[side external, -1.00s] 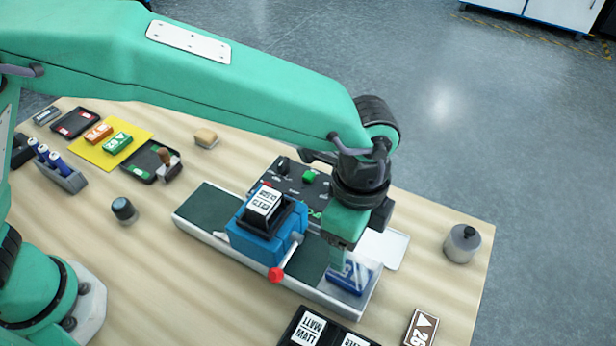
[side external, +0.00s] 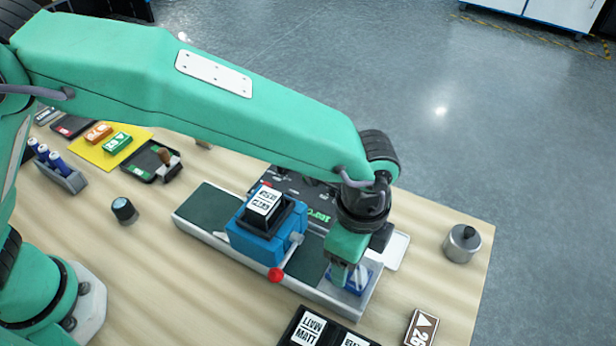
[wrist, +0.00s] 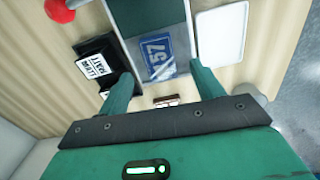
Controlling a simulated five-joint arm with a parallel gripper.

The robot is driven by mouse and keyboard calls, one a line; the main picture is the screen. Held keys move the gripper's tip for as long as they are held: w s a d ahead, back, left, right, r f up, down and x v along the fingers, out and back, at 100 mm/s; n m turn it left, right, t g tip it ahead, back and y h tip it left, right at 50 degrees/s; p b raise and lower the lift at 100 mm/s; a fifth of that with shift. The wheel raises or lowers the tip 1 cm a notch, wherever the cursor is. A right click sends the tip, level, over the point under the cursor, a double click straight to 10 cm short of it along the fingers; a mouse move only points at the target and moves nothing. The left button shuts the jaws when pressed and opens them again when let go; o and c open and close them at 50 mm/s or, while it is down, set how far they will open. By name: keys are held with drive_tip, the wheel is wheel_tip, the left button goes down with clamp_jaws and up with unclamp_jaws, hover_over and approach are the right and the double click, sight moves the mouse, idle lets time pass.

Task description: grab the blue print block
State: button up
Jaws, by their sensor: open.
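The blue print block (side external: 362,278) lies at the right end of the long grey machine bed, partly hidden behind my gripper (side external: 345,278) in the side view. In the wrist view the blue block (wrist: 157,57) shows a white 57 and a pale streak across it. My gripper (wrist: 162,72) is open and empty. In that view its two fingers stand wide apart, and the block appears between and just beyond their tips. I cannot tell the exact height left between tips and block.
A blue press (side external: 262,238) with a red-knobbed lever stands on the bed, left of my gripper. A black control panel (side external: 300,190) and a white plate (side external: 396,250) lie behind. A black tray (side external: 322,332) with labelled blocks, a brown 26 block (side external: 420,328) and a metal pot (side external: 461,243) are nearby.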

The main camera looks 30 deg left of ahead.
sight(349, 273)
drive_tip(key=shift+f, duration=2.25)
drive_tip(key=c, duration=1.1)
drive_tip(key=shift+o, duration=0.2)
drive_tip(key=shift+d+r, duration=0.1)
drive_tip(key=shift+r, duration=0.1)
wheel_tip(349, 273, up, 10)
drive_tip(key=shift+f, duration=0.15)
